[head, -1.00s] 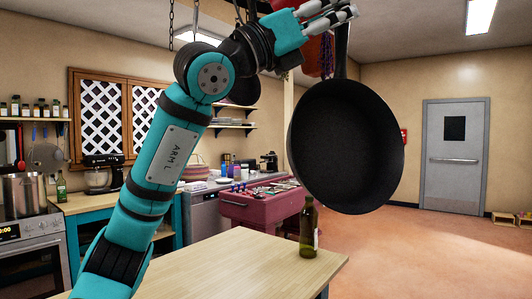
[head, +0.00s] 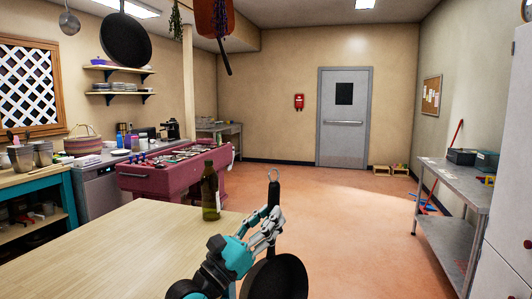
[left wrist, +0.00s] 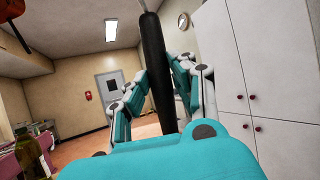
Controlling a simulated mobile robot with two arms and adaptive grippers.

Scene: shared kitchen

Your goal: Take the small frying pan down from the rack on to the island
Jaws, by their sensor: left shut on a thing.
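The small frying pan (head: 276,279) is black and hangs with its handle (head: 273,193) up. My left gripper (head: 267,228) is shut on the handle. In the left wrist view the black handle (left wrist: 153,60) stands between the two fingers. The pan's lower part is cut off by the bottom of the head view. It appears just off the right edge of the wooden island top (head: 105,240), over the floor in the picture. I cannot tell how high it is against the top. My right gripper is not in view.
A green bottle (head: 210,190) stands at the island's far right corner, close to my left gripper in the picture. The rest of the visible top is bare. Another dark pan (head: 125,40) and a ladle (head: 69,22) hang overhead. A foosball table (head: 150,178) stands beyond.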

